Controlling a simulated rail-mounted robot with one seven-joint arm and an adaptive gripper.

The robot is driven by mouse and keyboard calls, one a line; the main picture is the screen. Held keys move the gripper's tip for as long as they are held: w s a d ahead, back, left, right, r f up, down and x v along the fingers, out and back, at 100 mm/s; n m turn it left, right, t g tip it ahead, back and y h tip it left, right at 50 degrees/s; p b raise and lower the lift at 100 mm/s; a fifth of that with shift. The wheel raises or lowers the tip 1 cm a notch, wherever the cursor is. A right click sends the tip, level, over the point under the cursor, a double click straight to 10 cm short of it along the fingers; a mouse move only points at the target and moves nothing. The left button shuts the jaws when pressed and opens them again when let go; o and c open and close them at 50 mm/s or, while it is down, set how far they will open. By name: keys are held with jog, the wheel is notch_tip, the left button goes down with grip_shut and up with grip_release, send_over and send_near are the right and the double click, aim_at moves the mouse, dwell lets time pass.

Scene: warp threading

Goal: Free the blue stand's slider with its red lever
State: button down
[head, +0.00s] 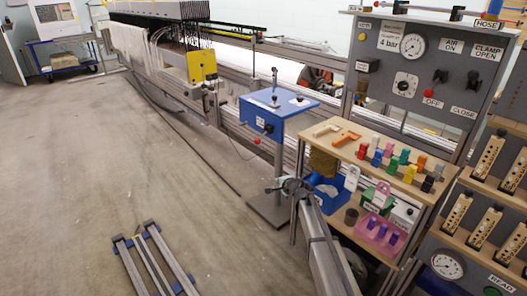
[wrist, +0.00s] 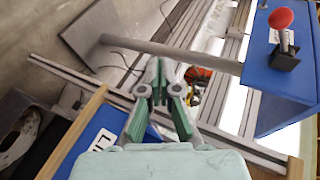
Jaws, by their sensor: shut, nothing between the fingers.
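The blue stand (head: 281,108) has a blue box top on a grey post above a flat base plate. Its red lever (head: 268,128) is on the box's front face beside a white label. In the wrist view the red lever (wrist: 281,18) rises from a black mount on the blue box (wrist: 278,85), at the upper right. A thin upright rod stands on top in the head view; I cannot tell which part is the slider. My gripper (wrist: 161,62) is shut and empty, apart from the lever. In the head view my gripper (head: 284,184) is below the box, in front of the post.
A wooden-topped bench (head: 330,152) with coloured pegs and hooks stands right of the stand. A blue bin (head: 328,200) and a pink holder (head: 380,235) sit on its lower level. A grey control panel (head: 420,65) is behind. Open floor (head: 100,150) lies left.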

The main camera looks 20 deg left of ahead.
aim_at(263, 135)
jog(key=w+a+r+m+t, duration=0.3)
jog(key=w+r+m, duration=0.3)
jog(key=r, duration=0.4)
jog(key=shift+w+a+t+y+b, duration=0.35)
jog(key=shift+w+a+t+y, duration=0.05)
jog(key=shift+w+a, duration=0.35)
jog(key=shift+w, duration=0.1)
jog(key=w+a, duration=0.4)
jog(key=a, duration=0.4)
jog(key=shift+w+f, duration=0.15)
jog(key=shift+w, duration=0.15)
jog(key=shift+p, duration=0.3)
